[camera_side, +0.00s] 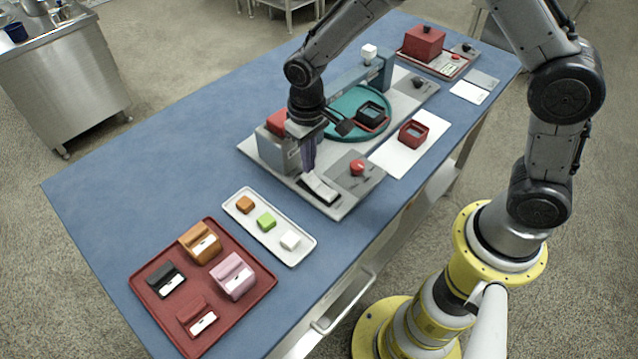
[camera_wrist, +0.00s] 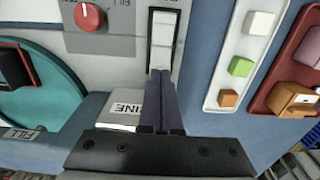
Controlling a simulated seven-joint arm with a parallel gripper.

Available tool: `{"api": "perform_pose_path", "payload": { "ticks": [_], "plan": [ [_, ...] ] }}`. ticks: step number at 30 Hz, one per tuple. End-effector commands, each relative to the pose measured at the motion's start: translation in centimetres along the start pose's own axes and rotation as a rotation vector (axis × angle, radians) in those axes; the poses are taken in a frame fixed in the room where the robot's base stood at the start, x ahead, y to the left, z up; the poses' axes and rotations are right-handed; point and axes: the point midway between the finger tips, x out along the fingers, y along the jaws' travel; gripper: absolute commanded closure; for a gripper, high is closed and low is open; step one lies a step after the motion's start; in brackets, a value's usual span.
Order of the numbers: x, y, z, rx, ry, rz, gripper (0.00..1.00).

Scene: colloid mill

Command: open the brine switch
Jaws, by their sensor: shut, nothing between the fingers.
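The brine switch is a white two-part rocker in a dark frame (camera_wrist: 163,32). It also shows on the grey base plate in the side view (camera_side: 320,190). A partly hidden label ending in "INE" (camera_wrist: 124,109) is on a pale block beside my fingers in the wrist view. My gripper (camera_wrist: 162,74) is shut and empty, its two dark purple fingers side by side. In the side view, my gripper (camera_side: 308,173) points down at the rocker's upper-left end. The fingertips overlap the rocker's near end in the wrist view; I cannot tell whether they touch it.
A red knob (camera_side: 357,168) sits on a grey panel right of the switch. A teal round tray (camera_side: 345,117) holding a dark square container (camera_side: 373,113) is behind. A white tray with small cubes (camera_side: 232,206) and a red tray (camera_side: 262,290) lie to the front left.

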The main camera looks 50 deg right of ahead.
Motion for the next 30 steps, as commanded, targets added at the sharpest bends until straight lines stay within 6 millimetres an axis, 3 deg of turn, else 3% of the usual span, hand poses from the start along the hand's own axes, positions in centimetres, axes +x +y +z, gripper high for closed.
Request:
{"api": "perform_pose_path", "payload": {
  "ticks": [30],
  "plan": [
    [0.8, 0.0, -0.01, 0.0, 0.0, 0.0, 1.0]
  ]
}}
